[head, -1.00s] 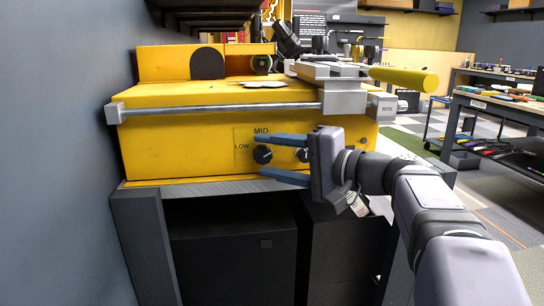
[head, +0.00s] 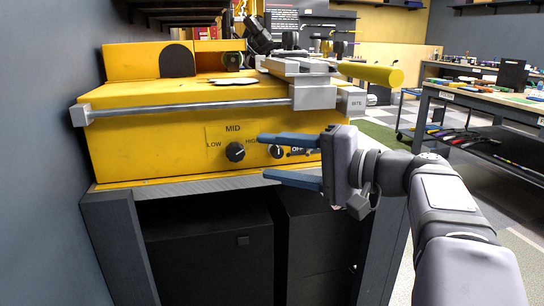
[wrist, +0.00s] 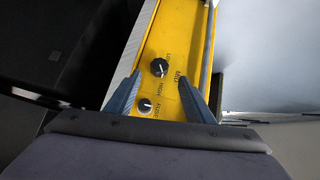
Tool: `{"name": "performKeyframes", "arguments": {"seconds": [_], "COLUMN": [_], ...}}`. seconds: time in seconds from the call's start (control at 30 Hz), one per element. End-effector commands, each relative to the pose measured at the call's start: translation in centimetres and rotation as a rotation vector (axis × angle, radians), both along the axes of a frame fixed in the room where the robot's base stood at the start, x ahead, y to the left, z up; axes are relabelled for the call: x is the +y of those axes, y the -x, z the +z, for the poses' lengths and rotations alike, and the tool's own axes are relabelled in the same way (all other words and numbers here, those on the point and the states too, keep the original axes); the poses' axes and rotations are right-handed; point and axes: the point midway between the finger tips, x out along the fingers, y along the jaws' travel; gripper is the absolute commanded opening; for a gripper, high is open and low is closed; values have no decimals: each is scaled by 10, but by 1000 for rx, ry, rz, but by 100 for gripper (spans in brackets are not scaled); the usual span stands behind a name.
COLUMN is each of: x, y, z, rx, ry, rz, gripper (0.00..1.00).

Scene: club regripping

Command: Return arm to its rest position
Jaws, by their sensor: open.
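My gripper (head: 291,157) is open and empty in the head view. Its two blue fingers point left, one above the other, in front of the yellow machine's front panel. In the wrist view, the fingers (wrist: 160,100) spread to either side of the panel's lower knob. The yellow machine (head: 150,150) has a black speed knob (head: 235,152) marked LOW, MID and HIGH, and a second knob (head: 277,152) beside it. The speed knob's pointer is hard to read in the head view. My arm reaches in from the lower right. I cannot tell the gap between fingers and panel.
A metal rail (head: 200,108) runs along the machine's front edge to a grey block marked BITE (head: 352,103). A yellow handle (head: 370,74) juts right above it. A dark cabinet (head: 205,260) stands below. A workbench (head: 490,105) is at right. A grey wall (head: 45,120) is at left.

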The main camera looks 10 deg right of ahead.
Motion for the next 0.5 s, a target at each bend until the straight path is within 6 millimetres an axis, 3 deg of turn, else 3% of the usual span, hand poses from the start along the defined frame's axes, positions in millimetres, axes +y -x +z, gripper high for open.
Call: {"name": "performKeyframes", "arguments": {"seconds": [0.27, 0.37, 0.5], "x": [3, 8, 22], "y": [-1, -3, 0], "z": [-10, -32, -93], "rx": [25, 80, 225], "ry": [10, 37, 124], "rz": [3, 5, 22], "gripper": [48, 48, 48]}}
